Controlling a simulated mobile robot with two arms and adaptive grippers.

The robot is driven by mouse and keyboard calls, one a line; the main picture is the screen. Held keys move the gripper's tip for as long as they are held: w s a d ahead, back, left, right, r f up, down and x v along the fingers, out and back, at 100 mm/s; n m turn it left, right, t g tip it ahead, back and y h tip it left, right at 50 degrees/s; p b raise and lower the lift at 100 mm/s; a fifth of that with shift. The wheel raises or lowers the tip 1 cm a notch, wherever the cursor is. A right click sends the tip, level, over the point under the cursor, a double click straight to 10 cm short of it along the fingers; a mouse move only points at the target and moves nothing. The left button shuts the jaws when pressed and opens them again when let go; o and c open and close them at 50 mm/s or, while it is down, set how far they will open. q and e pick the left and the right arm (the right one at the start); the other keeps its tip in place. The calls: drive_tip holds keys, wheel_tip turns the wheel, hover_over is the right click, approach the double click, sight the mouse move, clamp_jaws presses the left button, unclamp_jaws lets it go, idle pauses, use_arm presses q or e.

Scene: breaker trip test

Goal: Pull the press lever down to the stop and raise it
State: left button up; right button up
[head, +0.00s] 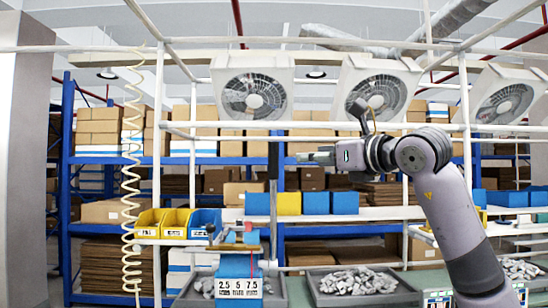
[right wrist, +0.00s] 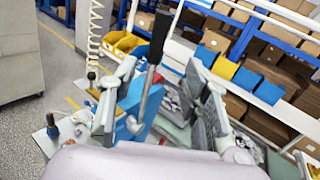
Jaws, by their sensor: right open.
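The press lever shows in the head view as an upright dark handle (head: 273,160) above the blue press (head: 238,262). In the right wrist view its black grip (right wrist: 160,32) leans to the right on a silver rod that runs down to the blue press (right wrist: 132,112). My right gripper (head: 314,157) is right of the handle in the head view, pointing left, with a gap in the picture. In the right wrist view my right gripper (right wrist: 162,68) is open, and the lever shows between its fingers, not gripped. My left gripper is out of view.
Trays of metal parts (head: 364,281) lie right of the press. Yellow and blue bins (head: 176,224) stand at left, with more bins (head: 315,203) on the shelf behind. A coiled hose (head: 130,170) hangs at left. Frame bars and fans (head: 253,90) are overhead.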

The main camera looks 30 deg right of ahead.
sight(277, 158)
drive_tip(key=w+p, duration=0.2)
drive_tip(key=w, duration=0.3)
drive_tip(key=w+p, duration=0.2)
drive_tip(key=w, duration=0.3)
drive_tip(key=w+p, duration=0.2)
drive_tip(key=w, duration=0.3)
drive_tip(key=shift+a, duration=0.35)
drive_tip(key=shift+w, duration=0.3)
clamp_jaws()
